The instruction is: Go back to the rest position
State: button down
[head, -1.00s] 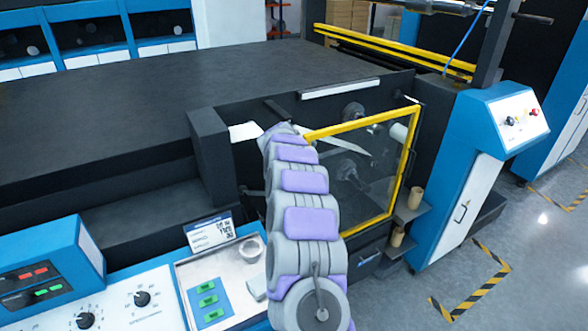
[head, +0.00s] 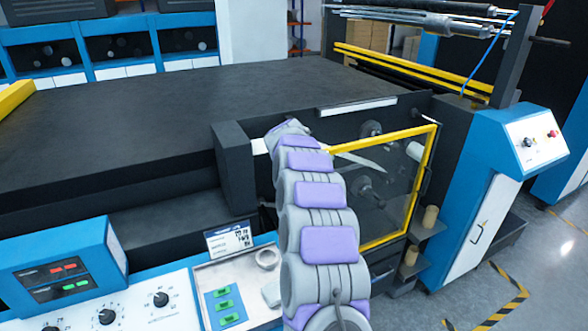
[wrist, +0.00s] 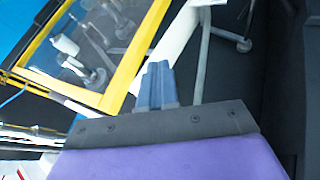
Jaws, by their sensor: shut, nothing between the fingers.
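My arm, grey with purple pads, reaches forward from the bottom of the head view. Its far end is near the dark machine block, left of the yellow-framed clear door (head: 424,180). My gripper (wrist: 157,68) shows in the wrist view as two blue-grey fingers side by side, closed together with nothing between them. The yellow-framed door also shows in the wrist view (wrist: 112,92), left of the fingers and apart from them. The fingertips are hidden behind the arm in the head view.
A control panel (head: 100,306) with knobs and a metal tray (head: 206,278) with green buttons are at the lower left. Two brown rolls (head: 430,217) stand on small shelves beside the door. A blue and white cabinet (head: 472,214) stands at right. Grey floor (head: 555,275) is clear at lower right.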

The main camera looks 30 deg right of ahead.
jog(key=shift+s+a, duration=0.1)
jog(key=shift+s, duration=0.05)
jog(key=s+a+r+n+g+y, duration=0.1)
jog(key=s+a+r+y, duration=0.1)
jog(key=s+a, duration=0.7)
jog(key=s+a+r+n+g+y, duration=0.1)
jog(key=s+a+r+y, duration=0.1)
jog(key=s+a, duration=0.7)
jog(key=s+a+f+g, duration=0.1)
jog(key=s+a, duration=0.2)
jog(key=s, duration=0.9)
jog(key=s+a+f+g+y+b, duration=0.1)
jog(key=s+a+f, duration=0.1)
jog(key=s, duration=1)
jog(key=s+a+f+g+y, duration=0.1)
jog(key=s+a, duration=0.3)
jog(key=s, duration=0.8)
jog(key=shift+s+a+f+g, duration=0.15)
jog(key=shift+s+f+g, duration=0.2)
jog(key=shift+f+g, duration=0.3)
jog(key=shift+a, duration=0.15)
